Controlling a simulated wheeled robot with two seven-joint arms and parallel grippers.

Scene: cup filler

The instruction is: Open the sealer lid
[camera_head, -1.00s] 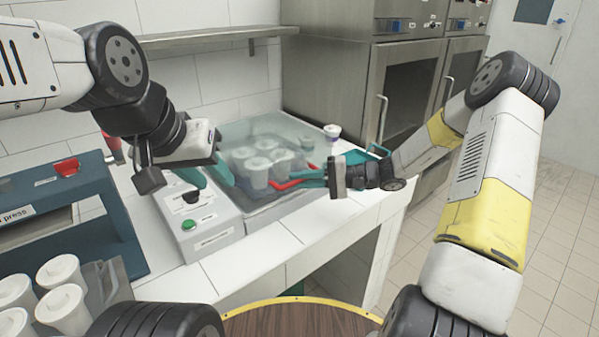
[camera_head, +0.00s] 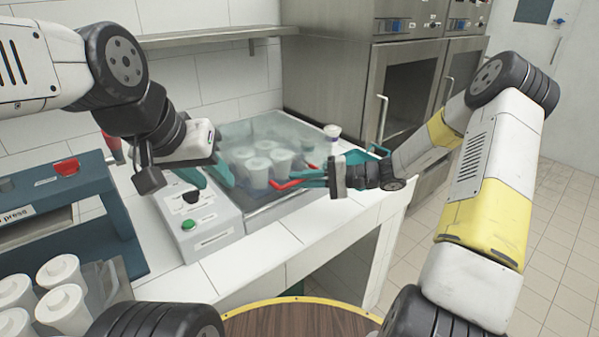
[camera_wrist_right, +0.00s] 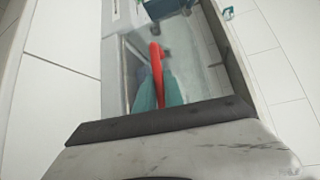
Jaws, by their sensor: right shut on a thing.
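The sealer is a steel box with a hazy clear lid (camera_head: 265,128) and a red handle (camera_head: 289,184) at the lid's front right. Several white lidded cups (camera_head: 257,170) show in it. My right gripper (camera_head: 303,180) has its teal fingers shut on the red handle. In the right wrist view the handle (camera_wrist_right: 156,65) runs up between the two teal fingers. How far the lid is raised is hard to tell. My left gripper (camera_head: 207,174) is open and empty, its teal fingers apart above the sealer's control panel (camera_head: 212,220).
The panel has a green button (camera_head: 189,224) and a black knob (camera_head: 191,197). A teal press (camera_head: 85,215) and several white cups (camera_head: 60,270) stand at the left. A small cup (camera_head: 332,131) stands behind the sealer. The counter front (camera_head: 290,245) is clear.

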